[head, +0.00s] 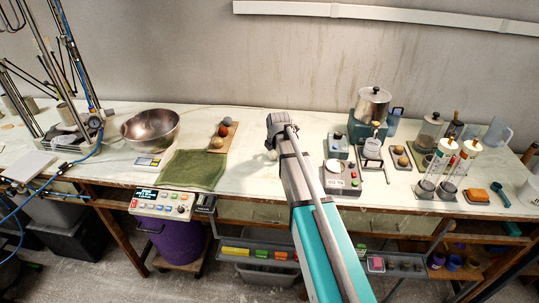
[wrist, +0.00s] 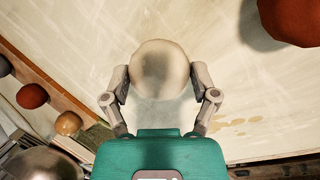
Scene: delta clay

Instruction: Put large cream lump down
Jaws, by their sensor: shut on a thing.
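The large cream lump (wrist: 160,68) is round and smooth and sits between the fingers of my gripper (wrist: 158,82) in the wrist view. The fingers touch it on both sides, shut on it. The pale tabletop lies beneath it, with a soft shadow close by. I cannot tell whether the lump touches the table. In the head view my gripper (head: 280,123) is over the middle of the table, and a small pale part of the lump (head: 271,155) shows beside my arm.
A wooden board (head: 232,128) with several small balls lies to the left, beside a green cloth (head: 193,169) and a metal bowl (head: 150,128). A large red-brown lump (wrist: 292,18) shows top right in the wrist view. A scale (head: 342,178) and jars stand to the right.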

